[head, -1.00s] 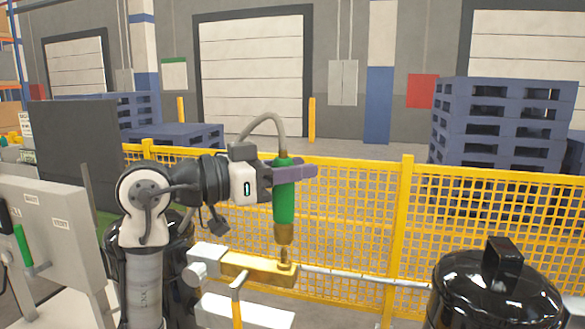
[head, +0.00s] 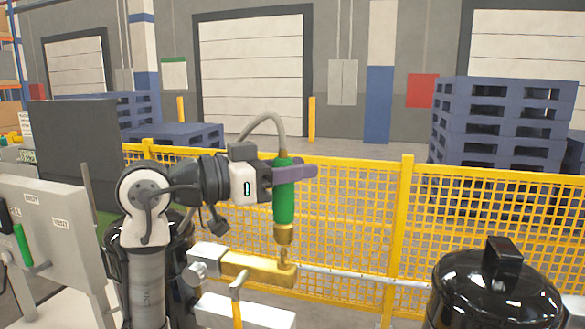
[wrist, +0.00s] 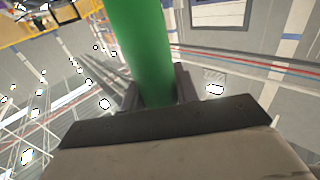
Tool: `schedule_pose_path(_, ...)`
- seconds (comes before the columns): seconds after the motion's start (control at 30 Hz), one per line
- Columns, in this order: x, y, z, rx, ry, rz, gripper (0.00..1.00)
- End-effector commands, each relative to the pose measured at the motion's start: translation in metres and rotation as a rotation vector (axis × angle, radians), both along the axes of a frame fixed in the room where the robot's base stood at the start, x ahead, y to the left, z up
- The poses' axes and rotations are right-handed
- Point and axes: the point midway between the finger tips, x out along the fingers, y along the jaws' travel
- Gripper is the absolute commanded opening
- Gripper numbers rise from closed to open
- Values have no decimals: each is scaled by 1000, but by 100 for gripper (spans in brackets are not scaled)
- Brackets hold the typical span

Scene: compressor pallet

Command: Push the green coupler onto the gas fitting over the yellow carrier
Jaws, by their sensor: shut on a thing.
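The green coupler (head: 284,200) hangs upright with its brass end down and a grey hose curving from its top. My gripper (head: 297,171) is shut around its upper part. In the wrist view the green coupler body (wrist: 142,45) stands between the two dark fingers (wrist: 160,88). The brass gas fitting (head: 284,256) stands on the yellow carrier (head: 250,268), just under the coupler's brass end. The two look nearly in line in the head view. Whether they touch or a small gap is left, I cannot tell. The wrist view does not show the fitting.
A black tank (head: 495,295) with a black top block stands at the front right. A pale pipe (head: 350,277) runs right from the carrier. A yellow mesh fence (head: 470,215) stands behind. A grey panel (head: 50,235) with a green handle is at the left.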

Motion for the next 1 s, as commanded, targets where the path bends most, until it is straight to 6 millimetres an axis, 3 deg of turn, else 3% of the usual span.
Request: schedule_pose_path(1.0, 0, 0, -25, 0, 0, 0, 1)
